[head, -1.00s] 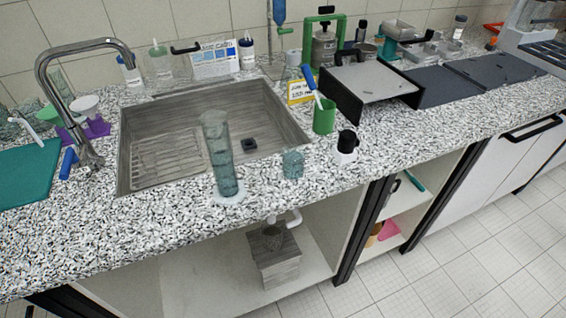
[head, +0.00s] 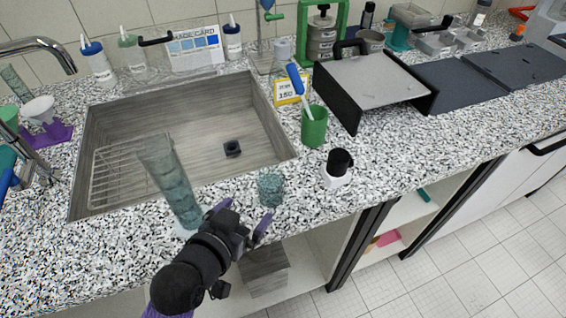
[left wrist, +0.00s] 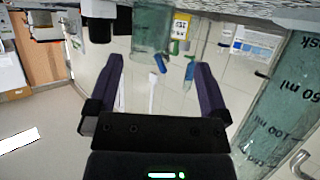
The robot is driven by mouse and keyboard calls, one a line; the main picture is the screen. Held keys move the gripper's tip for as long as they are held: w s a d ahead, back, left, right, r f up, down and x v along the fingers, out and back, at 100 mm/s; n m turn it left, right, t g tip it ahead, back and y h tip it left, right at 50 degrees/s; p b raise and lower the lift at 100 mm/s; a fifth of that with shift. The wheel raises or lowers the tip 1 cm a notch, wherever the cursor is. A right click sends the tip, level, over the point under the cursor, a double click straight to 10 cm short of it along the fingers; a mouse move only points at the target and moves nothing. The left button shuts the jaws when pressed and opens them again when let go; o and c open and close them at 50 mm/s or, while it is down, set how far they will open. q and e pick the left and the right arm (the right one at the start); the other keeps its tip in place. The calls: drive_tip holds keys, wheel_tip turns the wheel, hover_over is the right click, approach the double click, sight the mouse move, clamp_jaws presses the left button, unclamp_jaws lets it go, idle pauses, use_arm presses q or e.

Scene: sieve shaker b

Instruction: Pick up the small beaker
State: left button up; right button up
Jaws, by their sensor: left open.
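The small beaker (head: 270,187) is clear, greenish glass and stands on the speckled counter, right of the tall graduated cylinder (head: 172,185) and in front of the sink. My left gripper (head: 244,214) is open and empty, just in front of the beaker, on its near left side. In the left wrist view the fingers of my left gripper (left wrist: 155,66) are spread wide. The beaker (left wrist: 152,28) shows beyond them, in line with the gap and apart from both fingers. The graduated cylinder (left wrist: 282,105) fills the right side there, close by. My right gripper is in no view.
The sink (head: 190,150) lies behind the beaker. A green cup (head: 314,130) with a blue-handled brush and a black-capped white bottle (head: 338,168) stand to the right. The cylinder stands close to my left gripper. The counter's front edge is near; its right front is clear.

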sight(265, 201)
use_arm(q)
drive_tip(key=b+x, duration=0.1)
drive_tip(key=x, duration=0.2)
drive_tip(key=shift+d+f+b, duration=0.3)
drive_tip(key=shift+f+b, duration=0.05)
drive_tip(key=shift+f, duration=0.15)
drive_tip(key=b+x, duration=0.2)
drive_tip(key=x, duration=0.2)
drive_tip(key=shift+d+f, duration=0.25)
drive_tip(key=shift+f, duration=0.05)
drive_tip(key=shift+r, duration=0.1)
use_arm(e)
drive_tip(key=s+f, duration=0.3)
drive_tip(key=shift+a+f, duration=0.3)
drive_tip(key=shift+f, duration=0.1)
use_arm(q)
drive_tip(key=shift+c, duration=0.4)
drive_tip(key=c, duration=1.2)
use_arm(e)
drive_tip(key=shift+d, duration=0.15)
